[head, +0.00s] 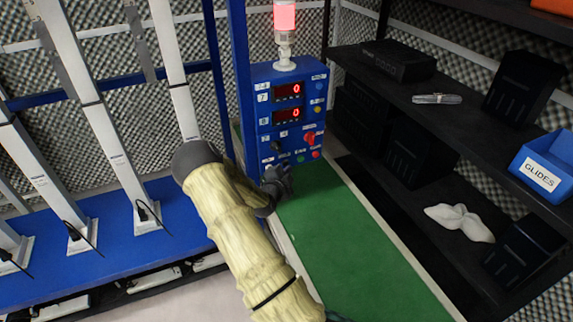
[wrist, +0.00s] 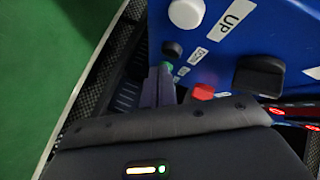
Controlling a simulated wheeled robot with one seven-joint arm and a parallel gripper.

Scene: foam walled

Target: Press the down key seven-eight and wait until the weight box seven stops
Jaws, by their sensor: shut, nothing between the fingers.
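The blue control box (head: 262,84) stands on the green-topped surface, with displays marked 7 (head: 289,91) and 8 (head: 288,114), each reading a red 0. My gripper (head: 277,180) is at its lower front. In the wrist view my fingers (wrist: 160,84) are shut and empty, with tips close to a green button (wrist: 167,65) and just below a black button (wrist: 172,50). I cannot tell if they touch either. A white button (wrist: 187,13) is labelled UP. I cannot identify weight box seven.
A lit red beacon (head: 285,16) tops the box. A red button (wrist: 203,92) and a black knob (wrist: 259,76) are close to my fingers. Dark shelves (head: 470,123) with black boxes and a blue GLIDES bin (head: 545,168) stand right. White columns (head: 103,128) stand left.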

